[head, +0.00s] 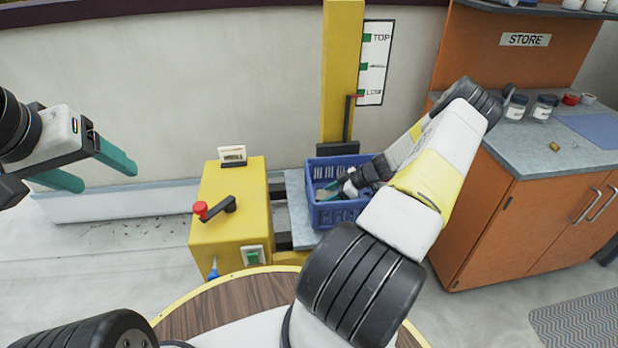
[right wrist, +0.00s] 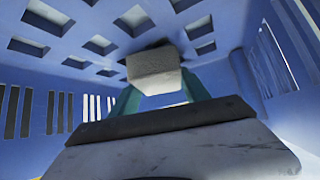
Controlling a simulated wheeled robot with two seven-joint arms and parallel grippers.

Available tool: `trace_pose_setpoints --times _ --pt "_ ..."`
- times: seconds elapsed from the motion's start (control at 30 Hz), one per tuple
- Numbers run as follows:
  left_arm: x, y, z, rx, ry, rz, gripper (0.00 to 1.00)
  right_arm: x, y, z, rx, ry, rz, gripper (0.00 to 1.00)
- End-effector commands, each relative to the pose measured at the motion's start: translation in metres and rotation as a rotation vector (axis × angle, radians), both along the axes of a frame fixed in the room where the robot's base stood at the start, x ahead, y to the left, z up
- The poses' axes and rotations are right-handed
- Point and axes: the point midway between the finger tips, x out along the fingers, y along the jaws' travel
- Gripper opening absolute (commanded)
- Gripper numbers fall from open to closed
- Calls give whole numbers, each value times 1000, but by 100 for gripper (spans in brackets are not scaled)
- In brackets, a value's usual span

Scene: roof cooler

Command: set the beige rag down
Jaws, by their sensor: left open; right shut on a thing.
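My right gripper (head: 330,190) reaches down into a blue crate (head: 338,215), which stands on a grey platform by the yellow post. In the right wrist view its teal fingers (right wrist: 158,92) are shut on the beige rag (right wrist: 152,66), a pale grey-beige block-like piece. The rag is inside the crate, close to its square-holed surface (right wrist: 100,45), with a dark shadow beside it. I cannot tell whether it touches. In the head view the rag is largely hidden by the gripper. My left gripper (head: 108,179) is open and empty at the far left.
A yellow box (head: 225,215) with a red-knobbed crank (head: 215,208) stands left of the crate. The yellow post (head: 342,80) rises behind it, beside a level sign (head: 374,62). An orange cabinet (head: 530,225) with jars on its grey top is at the right.

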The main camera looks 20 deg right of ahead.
Motion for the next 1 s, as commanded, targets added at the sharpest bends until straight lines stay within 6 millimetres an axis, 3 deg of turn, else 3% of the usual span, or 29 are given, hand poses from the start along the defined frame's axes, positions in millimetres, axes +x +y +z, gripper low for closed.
trace_pose_setpoints --times 0.1,0.13,0.23,0.67,1.0 --pt "0 0 0 0 0 0 68 0 0 -3 1 0 -1 14" --pt "0 0 0 0 0 0 68 0 0 -3 1 0 -1 60" --pt "0 0 0 0 0 0 68 0 0 -2 0 1 -1 77" --pt "0 0 0 0 0 0 68 -3 -5 5 0 -1 -2 77" --pt "0 0 0 0 0 0 68 -33 -47 53 -2 -1 -4 77"
